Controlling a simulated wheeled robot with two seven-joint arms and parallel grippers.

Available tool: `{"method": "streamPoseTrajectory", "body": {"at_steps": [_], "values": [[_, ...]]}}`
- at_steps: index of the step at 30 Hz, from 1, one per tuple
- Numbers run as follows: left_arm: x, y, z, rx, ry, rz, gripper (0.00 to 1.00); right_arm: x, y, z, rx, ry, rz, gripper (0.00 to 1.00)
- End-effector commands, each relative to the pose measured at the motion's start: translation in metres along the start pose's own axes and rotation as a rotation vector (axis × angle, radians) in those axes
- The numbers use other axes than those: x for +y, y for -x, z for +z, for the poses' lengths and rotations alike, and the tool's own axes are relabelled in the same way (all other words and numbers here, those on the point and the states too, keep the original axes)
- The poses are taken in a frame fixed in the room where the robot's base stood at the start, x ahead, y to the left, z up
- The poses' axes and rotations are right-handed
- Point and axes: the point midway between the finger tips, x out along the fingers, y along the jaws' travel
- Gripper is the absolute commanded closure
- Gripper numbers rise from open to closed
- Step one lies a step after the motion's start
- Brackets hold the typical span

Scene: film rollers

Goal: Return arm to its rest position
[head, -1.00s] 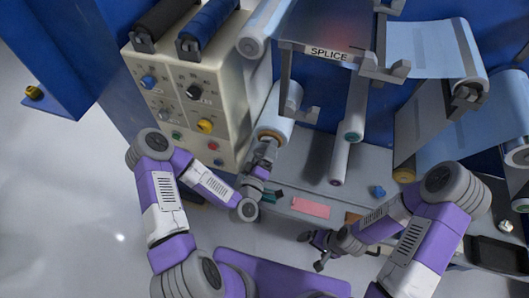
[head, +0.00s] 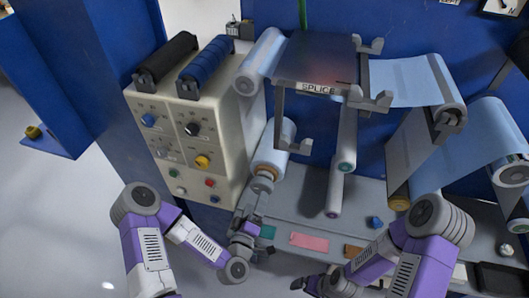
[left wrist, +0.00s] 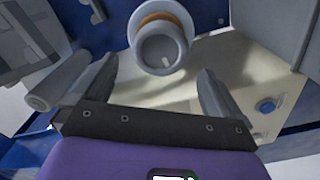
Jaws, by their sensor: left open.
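My left gripper (head: 247,212) is open and empty in the head view, just below the near end of a film roller (head: 272,150) with a grey shaft end (head: 263,181). The left wrist view shows both fingers of the left gripper (left wrist: 157,88) spread wide. The grey shaft end (left wrist: 165,50) and its orange-brown core lie ahead between them, apart from the fingers. My right gripper (head: 303,283) is low in the head view, near the bottom edge, in front of the bench. Its jaws are too small and dark to read.
A cream control box (head: 185,150) with knobs and buttons stands left of my left gripper. The splice table (head: 318,62) and hanging rollers (head: 340,170) are above the grey bench (head: 290,215). A pink pad (head: 309,242) and blue knob (head: 375,222) lie on the bench.

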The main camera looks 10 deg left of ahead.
Motion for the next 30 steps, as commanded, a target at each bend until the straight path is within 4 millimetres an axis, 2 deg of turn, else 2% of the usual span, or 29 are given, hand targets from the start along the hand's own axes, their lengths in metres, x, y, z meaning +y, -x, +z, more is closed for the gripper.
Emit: {"method": "streamPoseTrajectory", "body": {"at_steps": [5,7,10,13,16,20,24,27,30], "values": [[-0.001,0.000,0.002,-0.010,-0.005,-0.003,0.00,0.000,0.000,0.000,0.000,0.000,0.000,0.00],[-0.004,0.000,0.011,-0.053,-0.023,-0.015,0.00,0.000,0.000,0.000,0.000,0.000,0.000,0.00],[-0.018,0.004,0.037,-0.188,-0.080,-0.059,0.00,0.000,0.000,0.000,0.000,0.000,0.000,0.00],[-0.043,0.017,0.074,-0.393,-0.160,-0.140,0.00,0.000,0.000,0.000,0.000,0.000,0.000,0.00],[-0.075,0.040,0.104,-0.611,-0.238,-0.246,0.00,0.000,0.000,0.000,0.000,0.000,0.000,0.00],[-0.114,0.080,0.127,-0.871,-0.309,-0.403,0.00,0.000,0.000,0.000,0.000,0.000,0.000,0.00],[-0.143,0.125,0.131,-1.097,-0.342,-0.569,0.00,0.000,0.000,0.000,0.000,0.000,0.000,0.00],[-0.154,0.150,0.128,-1.206,-0.342,-0.660,0.00,0.000,0.000,0.000,0.000,0.000,0.000,0.00],[-0.159,0.165,0.125,-1.272,-0.335,-0.719,0.00,0.000,0.000,0.000,0.000,0.000,0.000,0.00]]}}
